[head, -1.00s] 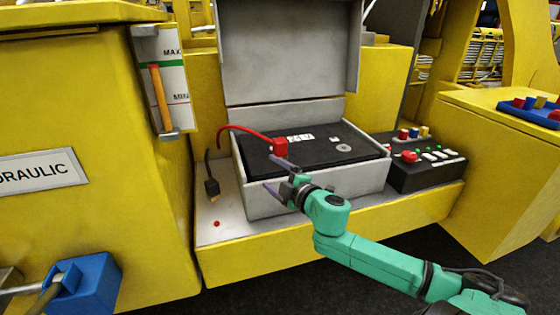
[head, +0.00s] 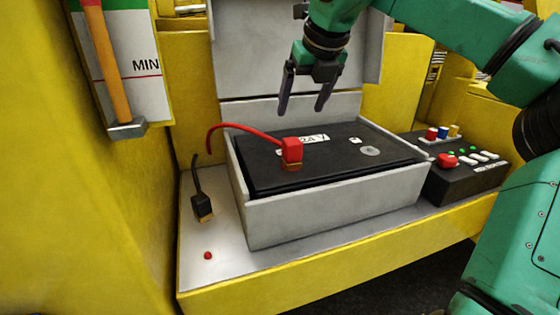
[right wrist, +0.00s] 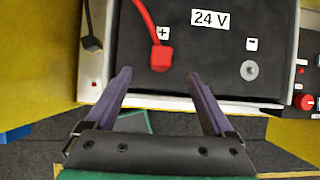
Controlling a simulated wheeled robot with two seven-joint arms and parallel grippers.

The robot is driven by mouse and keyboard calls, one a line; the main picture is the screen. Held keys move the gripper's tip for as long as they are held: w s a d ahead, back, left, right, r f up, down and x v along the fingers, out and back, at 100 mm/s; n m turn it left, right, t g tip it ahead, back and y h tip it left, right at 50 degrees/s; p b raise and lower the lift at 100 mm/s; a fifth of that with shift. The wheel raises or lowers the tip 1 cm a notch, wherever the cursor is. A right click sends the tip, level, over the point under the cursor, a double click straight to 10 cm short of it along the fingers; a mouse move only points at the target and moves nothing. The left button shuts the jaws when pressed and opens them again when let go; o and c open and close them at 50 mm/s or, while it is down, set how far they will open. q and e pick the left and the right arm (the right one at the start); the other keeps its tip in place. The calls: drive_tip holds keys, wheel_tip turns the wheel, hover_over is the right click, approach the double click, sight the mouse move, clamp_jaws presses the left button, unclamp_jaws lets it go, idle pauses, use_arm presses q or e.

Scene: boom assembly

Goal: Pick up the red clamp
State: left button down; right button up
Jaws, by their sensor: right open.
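The red clamp (head: 292,151) sits on the left part of the black battery (head: 330,166), with a red cable (head: 245,127) running from it to the left. In the right wrist view the red clamp (right wrist: 161,57) lies beside the plus mark, ahead of the fingertips and between their lines. My right gripper (head: 303,108) is open and empty, pointing down above the battery, apart from the clamp. Its two purple fingers also show in the right wrist view (right wrist: 160,75). My left gripper is not in view.
The battery sits in a grey box (head: 340,210) with its lid raised behind. A black clamp (head: 203,207) lies on the ledge to the left. A control box (head: 465,175) with buttons stands to the right. A hammer (head: 110,70) hangs at the upper left.

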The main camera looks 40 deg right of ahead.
sight(293, 140)
drive_tip(key=p+x, duration=0.3)
drive_tip(key=x, duration=0.3)
drive_tip(key=p+x, duration=0.3)
drive_tip(key=x, duration=0.3)
drive_tip(key=shift+s+d+f, duration=0.15)
drive_tip(key=shift+s+f, duration=0.05)
drive_tip(key=shift+f, duration=0.3)
drive_tip(key=c, duration=0.4)
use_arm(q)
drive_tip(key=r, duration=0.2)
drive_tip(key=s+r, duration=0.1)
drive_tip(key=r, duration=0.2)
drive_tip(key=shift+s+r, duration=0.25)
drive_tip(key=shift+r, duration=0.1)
use_arm(e)
clamp_jaws()
